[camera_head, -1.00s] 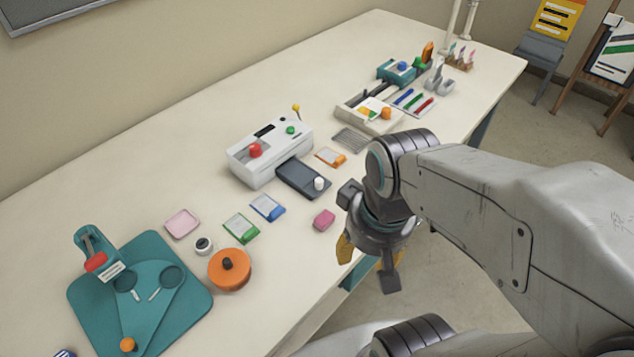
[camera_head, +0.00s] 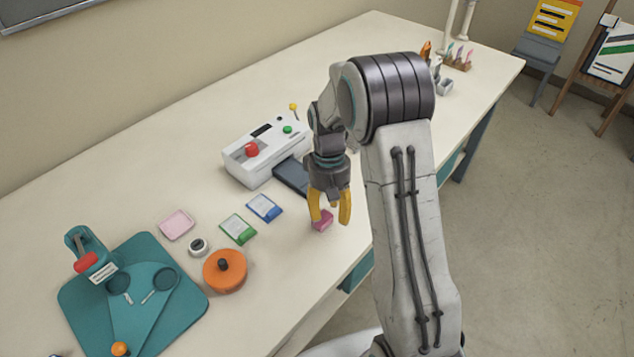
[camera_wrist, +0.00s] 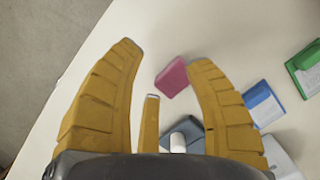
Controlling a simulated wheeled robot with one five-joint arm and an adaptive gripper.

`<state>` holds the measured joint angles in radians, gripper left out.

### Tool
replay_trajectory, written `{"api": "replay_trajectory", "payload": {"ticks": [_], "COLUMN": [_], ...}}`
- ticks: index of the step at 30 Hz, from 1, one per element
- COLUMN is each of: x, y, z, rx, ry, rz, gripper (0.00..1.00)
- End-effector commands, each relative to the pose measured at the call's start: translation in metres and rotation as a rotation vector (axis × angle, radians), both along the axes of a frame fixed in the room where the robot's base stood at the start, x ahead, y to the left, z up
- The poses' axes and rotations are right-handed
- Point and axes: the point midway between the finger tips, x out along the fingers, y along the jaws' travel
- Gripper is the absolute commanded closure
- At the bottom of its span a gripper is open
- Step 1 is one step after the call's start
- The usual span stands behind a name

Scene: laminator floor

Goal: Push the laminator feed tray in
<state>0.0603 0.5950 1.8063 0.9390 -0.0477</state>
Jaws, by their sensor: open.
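The white laminator (camera_head: 240,170) stands on the table with a red knob and a green button on top. Its dark grey feed tray (camera_head: 289,174) sticks out from the front side, and my gripper hides its outer end in the head view. In the wrist view the tray (camera_wrist: 190,128) shows between and behind my fingers, with a white knob (camera_wrist: 178,142) on it. My gripper (camera_head: 329,217) is open, its yellow fingers pointing down in front of the tray's outer end. It appears empty and above the table; contact with the tray cannot be told.
A pink block (camera_head: 323,222) lies just by my fingertips and also shows in the wrist view (camera_wrist: 172,77). A blue card (camera_head: 264,208), green card (camera_head: 238,230) and orange disc (camera_head: 225,270) lie to the left. The table's front edge is close.

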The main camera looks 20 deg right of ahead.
Motion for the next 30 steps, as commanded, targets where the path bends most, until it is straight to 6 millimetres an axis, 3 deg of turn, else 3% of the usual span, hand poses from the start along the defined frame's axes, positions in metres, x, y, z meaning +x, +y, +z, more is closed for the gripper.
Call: {"api": "replay_trajectory", "payload": {"ticks": [3, 6, 10, 14, 23, 30], "x": [0.039, 0.071, 0.110, 0.136, 0.130, 0.129], "y": [-0.003, -0.005, -0.007, -0.009, -0.008, -0.008], "z": [-0.017, -0.015, 0.009, 0.033, 0.034, 0.016], "rx": [0.006, 0.008, 0.006, 0.004, 0.025, 0.027], "ry": [-0.024, -0.072, -0.165, -0.232, -0.199, -0.196], "rz": [0.036, 0.076, 0.138, 0.215, 0.371, 0.379], "gripper": [0.53, 0.53, 0.53, 0.53, 0.53, 0.53]}}
